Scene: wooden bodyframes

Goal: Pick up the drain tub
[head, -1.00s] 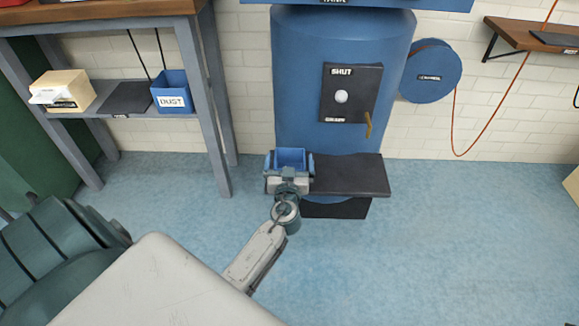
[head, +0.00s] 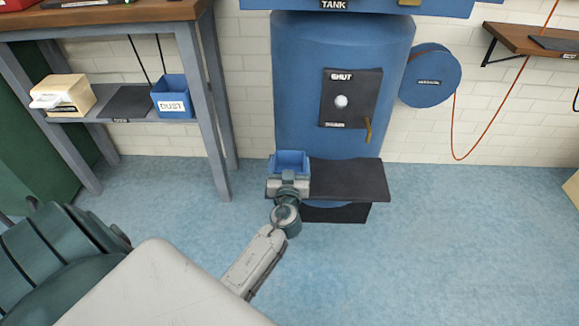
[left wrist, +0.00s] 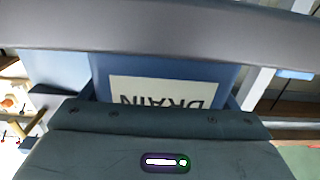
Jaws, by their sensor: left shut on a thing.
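The drain tub (head: 290,160) is a small open blue box at the left end of a dark shelf in front of the blue tank. My left gripper (head: 289,178) is shut on its near side. In the left wrist view the tub (left wrist: 235,80) shows its white DRAIN label upside down, close up between the jaws of my gripper (left wrist: 160,85). The gripper hides the tub's lower front, so I cannot tell whether it touches the shelf. My right gripper is not in view.
The dark shelf (head: 350,180) is bare to the right of the tub. The blue tank (head: 340,50) stands behind it, with a black panel (head: 350,97) and a brass lever (head: 368,130). A blue DUST bin (head: 171,97) is on the rack at left. The floor (head: 460,240) at right is clear.

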